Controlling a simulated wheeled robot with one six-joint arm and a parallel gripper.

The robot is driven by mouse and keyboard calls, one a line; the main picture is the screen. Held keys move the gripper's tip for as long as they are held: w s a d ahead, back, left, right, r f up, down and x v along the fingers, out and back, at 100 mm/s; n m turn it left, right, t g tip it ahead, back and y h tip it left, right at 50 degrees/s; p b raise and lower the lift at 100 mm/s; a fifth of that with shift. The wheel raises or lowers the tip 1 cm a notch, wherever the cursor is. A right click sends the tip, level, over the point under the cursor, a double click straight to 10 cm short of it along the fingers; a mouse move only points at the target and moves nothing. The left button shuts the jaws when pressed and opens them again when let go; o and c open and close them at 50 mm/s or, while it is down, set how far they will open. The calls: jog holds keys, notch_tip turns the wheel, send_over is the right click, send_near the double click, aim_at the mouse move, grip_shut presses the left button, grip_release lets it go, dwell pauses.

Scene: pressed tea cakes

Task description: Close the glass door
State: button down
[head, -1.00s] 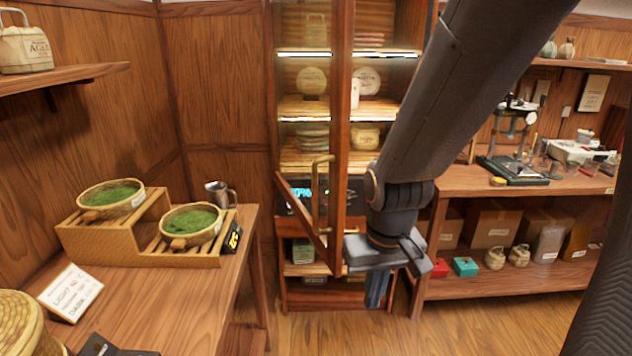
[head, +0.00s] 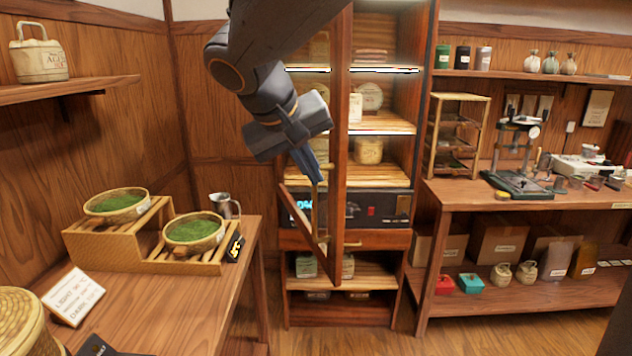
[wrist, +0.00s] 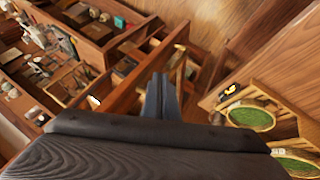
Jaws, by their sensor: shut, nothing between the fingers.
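The glass door (head: 341,130) of the tall wooden cabinet stands open, swung out from the cabinet front, its wooden frame seen nearly edge-on. Its brass bar handle (head: 317,225) is on the face toward the left. My gripper (head: 316,178) is shut and empty, pointing down on the left side of the door, close to the handle's top. I cannot tell whether it touches the handle or door. My arm hides the upper left of the door. The wrist view shows the shut fingers (wrist: 160,95) beside wooden framework.
The cabinet's lit shelves (head: 382,124) hold tea cakes and a basket. A side table (head: 185,310) with a stepped bamboo stand (head: 115,245) is at the left. A workbench (head: 470,195) with a press (head: 518,150) is at the right. Bare floor (head: 390,343) lies in front of the cabinet.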

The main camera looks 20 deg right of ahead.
jog(key=p, duration=0.2)
send_near(333, 207)
jog(key=x, duration=0.4)
jog(key=shift+w+f, duration=0.1)
